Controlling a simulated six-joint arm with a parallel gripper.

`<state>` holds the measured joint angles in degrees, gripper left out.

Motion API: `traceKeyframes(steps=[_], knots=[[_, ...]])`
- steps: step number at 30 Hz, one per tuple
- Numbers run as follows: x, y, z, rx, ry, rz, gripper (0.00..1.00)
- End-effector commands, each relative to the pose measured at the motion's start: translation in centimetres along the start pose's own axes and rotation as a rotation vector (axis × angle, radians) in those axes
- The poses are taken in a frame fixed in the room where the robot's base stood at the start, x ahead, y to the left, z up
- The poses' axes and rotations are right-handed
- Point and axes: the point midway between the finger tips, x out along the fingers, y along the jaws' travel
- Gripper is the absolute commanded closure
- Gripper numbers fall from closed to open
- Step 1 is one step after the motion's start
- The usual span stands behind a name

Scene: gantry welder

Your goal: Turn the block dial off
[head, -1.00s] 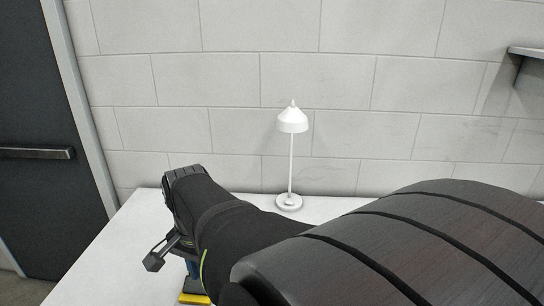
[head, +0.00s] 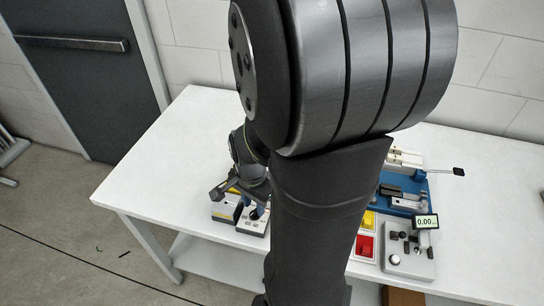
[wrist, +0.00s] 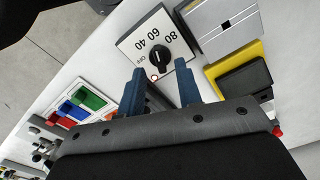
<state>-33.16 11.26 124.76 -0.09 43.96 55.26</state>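The block dial is a white-faced block (wrist: 136,46) with a black knob (wrist: 160,57) in the wrist view. Its face carries OFF, 40, 60 and 80, upside down or sideways in this view. I cannot tell for sure which mark the knob points to. My gripper (wrist: 160,70) is open, its two blue fingers apart, with the knob seen between and just past the tips. I see no contact. In the head view the dial block (head: 252,222) is at the table's front edge, partly hidden under my gripper (head: 258,207).
A grey block (wrist: 222,22) and a yellow-and-black block (wrist: 240,75) stand close to the right of the dial in the wrist view. A panel of coloured buttons (wrist: 82,106) lies left. The white table (head: 165,150) is clear at its left end in the head view.

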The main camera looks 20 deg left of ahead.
Motion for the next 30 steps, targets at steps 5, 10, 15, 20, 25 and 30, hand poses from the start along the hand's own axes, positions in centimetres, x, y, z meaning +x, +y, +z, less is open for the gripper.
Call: traceKeyframes(steps=[5,10,15,20,25,30], knots=[[1.7,0.0,0.0,0.0,-0.001,0.002,0.68],[2.4,0.0,0.0,0.0,0.0,0.0,0.68],[2.4,0.0,0.0,0.0,0.001,-0.001,0.68],[2.4,0.0,0.0,0.0,0.001,0.0,0.8],[2.4,0.0,0.0,0.0,0.0,0.0,0.97],[2.4,0.0,0.0,-0.016,0.0,0.0,0.97]])
